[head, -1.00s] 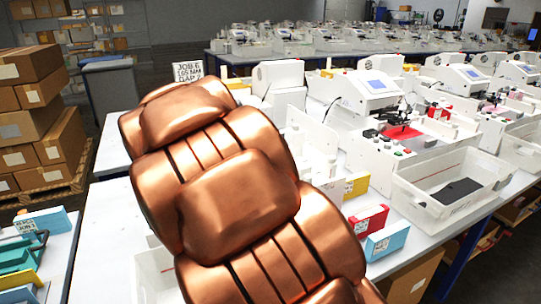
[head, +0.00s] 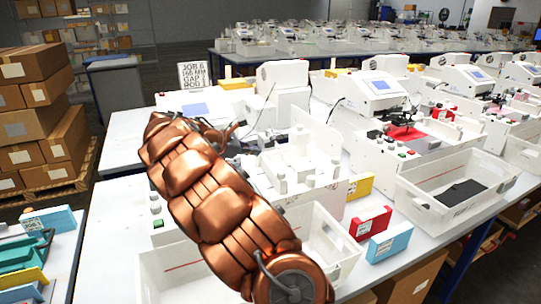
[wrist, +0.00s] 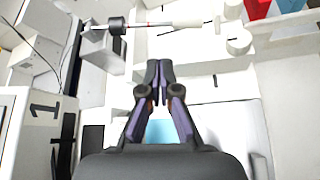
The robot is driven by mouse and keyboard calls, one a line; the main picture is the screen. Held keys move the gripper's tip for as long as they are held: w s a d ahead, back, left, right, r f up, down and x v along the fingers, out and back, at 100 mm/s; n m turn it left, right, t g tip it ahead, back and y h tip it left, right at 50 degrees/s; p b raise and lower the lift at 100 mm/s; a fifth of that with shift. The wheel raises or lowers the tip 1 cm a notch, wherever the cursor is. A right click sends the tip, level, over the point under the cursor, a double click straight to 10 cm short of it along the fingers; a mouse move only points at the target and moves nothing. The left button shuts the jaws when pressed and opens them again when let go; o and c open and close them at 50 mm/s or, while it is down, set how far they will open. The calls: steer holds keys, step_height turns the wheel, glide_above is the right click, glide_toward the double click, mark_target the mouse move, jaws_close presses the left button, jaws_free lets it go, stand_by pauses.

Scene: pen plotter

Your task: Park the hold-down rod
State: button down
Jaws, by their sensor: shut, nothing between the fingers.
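My gripper (wrist: 159,66) is in the wrist view with its two dark fingers together and nothing between them. A thin pale rod (wrist: 160,25) with a black collar (wrist: 116,26) and a small red mark lies across the top of the wrist view; it looks like the hold-down rod. The fingertips are below it in the picture and apart from it. The white plotter (head: 300,165) stands on the bench in the head view. My copper arm reaches over it and hides part of it, and I cannot make out the fingers there.
A job sign (head: 194,76) stands behind the plotter. Yellow (head: 360,186), red (head: 371,222) and blue (head: 388,240) boxes stand to its right. A white block marked 1 (wrist: 38,125) is at left in the wrist view. Bare bench (head: 110,240) shows at left.

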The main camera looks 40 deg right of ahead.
steer(key=p+x, duration=0.2)
steer(key=x, duration=0.8)
stand_by(0.3)
